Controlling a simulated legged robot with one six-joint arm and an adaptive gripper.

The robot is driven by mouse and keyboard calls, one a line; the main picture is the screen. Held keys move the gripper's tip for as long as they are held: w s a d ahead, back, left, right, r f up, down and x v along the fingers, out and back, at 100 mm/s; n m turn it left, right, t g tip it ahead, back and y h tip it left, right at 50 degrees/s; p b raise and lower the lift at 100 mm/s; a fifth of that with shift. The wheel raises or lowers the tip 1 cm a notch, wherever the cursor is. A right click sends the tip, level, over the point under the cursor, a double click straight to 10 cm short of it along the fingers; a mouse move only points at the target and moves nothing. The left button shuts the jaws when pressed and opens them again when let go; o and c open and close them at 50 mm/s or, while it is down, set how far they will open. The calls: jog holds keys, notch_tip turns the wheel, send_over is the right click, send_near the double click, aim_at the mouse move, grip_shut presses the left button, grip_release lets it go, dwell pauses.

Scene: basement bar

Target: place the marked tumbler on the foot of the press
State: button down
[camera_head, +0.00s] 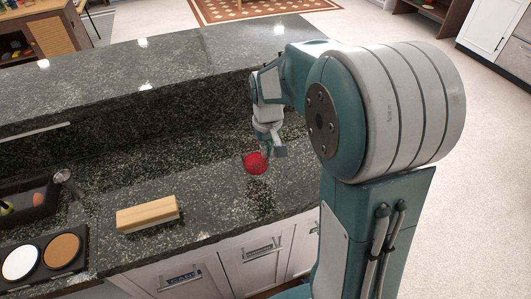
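My gripper (262,148) points down over the dark speckled counter, near the middle of the picture. A small round red thing (256,163) is right at its fingertips. It may be the tumbler, but it is too small to tell, and no mark can be made out. I cannot tell whether the fingers are closed on it or only close to it, or whether it touches the counter. I cannot make out a press or its foot in this view; my arm covers part of the counter on the right.
A pale wooden block (147,214) lies on the counter at the front left. A black holder with a white and a brown disc (62,250) is left of it. A black tray (38,203) holds small items. A raised ledge (160,70) runs behind. Counter between block and gripper is clear.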

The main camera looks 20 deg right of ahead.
jog(key=s+r, duration=0.8)
jog(key=s, duration=0.4)
jog(key=shift+s+a+r, duration=0.25)
jog(key=shift+s+a, duration=0.1)
jog(key=shift+a, duration=0.1)
jog(key=shift+s, duration=0.1)
